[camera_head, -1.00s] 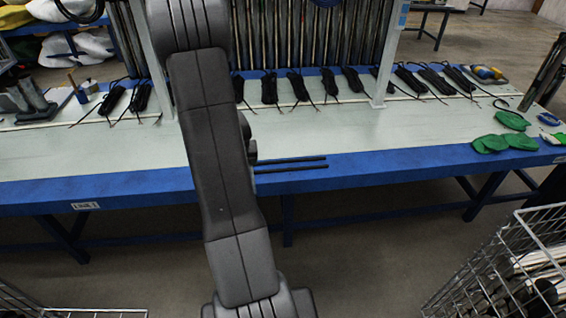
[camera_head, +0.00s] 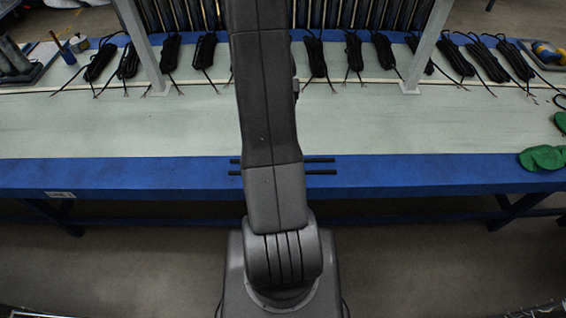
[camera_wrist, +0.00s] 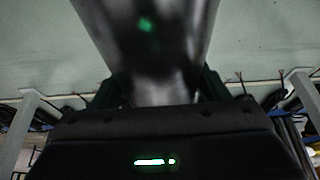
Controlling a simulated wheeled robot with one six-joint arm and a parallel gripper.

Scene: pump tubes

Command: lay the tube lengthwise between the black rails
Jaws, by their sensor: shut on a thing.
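The tube (camera_wrist: 152,40) is a dark grey, shiny cylinder that fills the upper middle of the wrist view, close and blurred. My gripper (camera_wrist: 160,88) is shut on it, one finger at each side. My arm hides the gripper and the tube in the head view. The black rails are two thin parallel bars, a far rail (camera_head: 320,160) and a near rail (camera_head: 320,172), on the blue front edge of the bench. Their ends show on both sides of my arm, which covers their middle. I cannot tell the tube's height above them.
The pale bench top (camera_head: 400,125) is clear on both sides of my arm. Black cable bundles (camera_head: 315,57) lie in a row at the back. Grey frame posts (camera_head: 427,45) stand among them. A green glove (camera_head: 543,158) lies at the right edge.

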